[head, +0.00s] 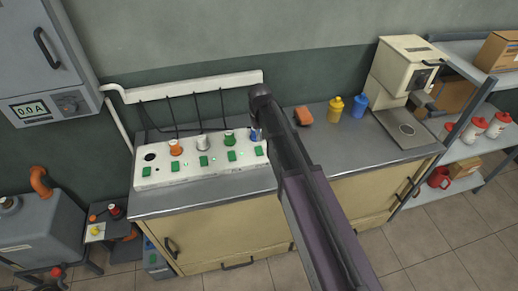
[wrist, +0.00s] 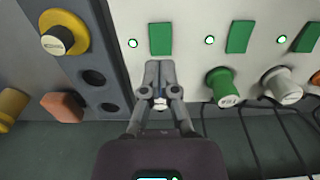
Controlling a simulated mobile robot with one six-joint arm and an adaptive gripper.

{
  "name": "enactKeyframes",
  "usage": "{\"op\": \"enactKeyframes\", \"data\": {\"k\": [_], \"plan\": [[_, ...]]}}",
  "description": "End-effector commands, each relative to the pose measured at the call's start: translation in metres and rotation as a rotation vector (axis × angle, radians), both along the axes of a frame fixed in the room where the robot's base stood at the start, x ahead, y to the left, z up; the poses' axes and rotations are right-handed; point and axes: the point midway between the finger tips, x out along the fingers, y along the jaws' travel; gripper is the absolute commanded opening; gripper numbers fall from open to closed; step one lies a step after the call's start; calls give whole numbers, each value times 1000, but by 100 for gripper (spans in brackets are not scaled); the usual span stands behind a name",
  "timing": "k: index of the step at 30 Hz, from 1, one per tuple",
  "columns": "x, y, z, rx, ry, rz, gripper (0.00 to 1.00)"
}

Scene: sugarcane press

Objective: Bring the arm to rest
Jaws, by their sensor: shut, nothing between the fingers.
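In the wrist view my gripper (wrist: 160,68) is shut, with its fingertips together over the white panel, just below a green switch (wrist: 160,38). A small white and blue piece shows behind the fingers, mostly hidden. In the head view my arm reaches from the lower right up over the counter, and my gripper is hidden behind it. A blue plug (head: 255,133) shows at the arm's left edge, at the right end of the white panel (head: 185,181). Green (head: 229,138), white (head: 203,142) and orange (head: 176,148) plugs stand along the panel.
A yellow and black knob (wrist: 62,36) sits on a dark panel beside my gripper. A red-brown block (head: 303,116), a yellow bottle (head: 336,108) and a blue bottle (head: 360,102) stand right of the arm. A beige machine (head: 405,62) stands farther right. Cables hang behind the panel.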

Motion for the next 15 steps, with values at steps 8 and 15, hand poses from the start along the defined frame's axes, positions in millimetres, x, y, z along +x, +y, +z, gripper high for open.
{"op": "enactKeyframes", "data": {"k": [8, 15], "plan": [[-3, -4, 0, 0, 0, -4, 0], [-30, -45, 0, 0, 0, -53, 0]]}}
